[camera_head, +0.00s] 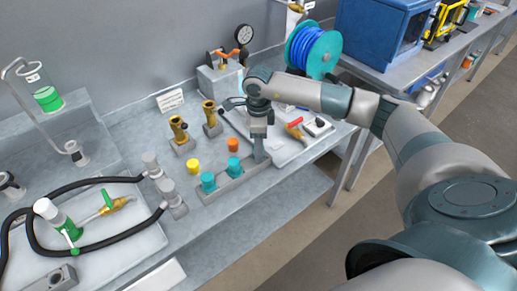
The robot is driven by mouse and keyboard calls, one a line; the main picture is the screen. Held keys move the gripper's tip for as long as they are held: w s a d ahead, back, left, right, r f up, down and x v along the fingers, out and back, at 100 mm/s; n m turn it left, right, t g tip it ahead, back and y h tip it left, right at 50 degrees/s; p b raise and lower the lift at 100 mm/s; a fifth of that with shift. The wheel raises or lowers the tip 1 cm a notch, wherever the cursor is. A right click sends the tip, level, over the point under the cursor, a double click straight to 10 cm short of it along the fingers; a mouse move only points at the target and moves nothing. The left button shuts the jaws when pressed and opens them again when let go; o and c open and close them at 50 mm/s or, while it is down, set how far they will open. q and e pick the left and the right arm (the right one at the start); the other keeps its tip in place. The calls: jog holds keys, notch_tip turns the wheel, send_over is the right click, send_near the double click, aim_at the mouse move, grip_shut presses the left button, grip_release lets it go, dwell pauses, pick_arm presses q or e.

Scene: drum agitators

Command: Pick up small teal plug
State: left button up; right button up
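Two teal plugs stand upright in a grey rack (241,181): one teal plug (208,182) is at the left, the other teal plug (235,167) is in the middle. They look close in size, and I cannot tell surely which is the small one. My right gripper (260,153) points down at the rack's right end, beside the middle teal plug and apart from it. Its fingers are seen edge-on, so I cannot tell whether they are open or whether something is between them. My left gripper is not in view.
Brass fittings (179,130) stand further back. A tray (288,151) with tools lies to the right. Black hoses (95,183) and grey couplings fill the left. The bench front edge is clear.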

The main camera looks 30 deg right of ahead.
jog(key=shift+f, duration=0.75)
jog(key=shift+c, duration=0.7)
jog(key=c, duration=0.9)
jog(key=shift+c, duration=0.2)
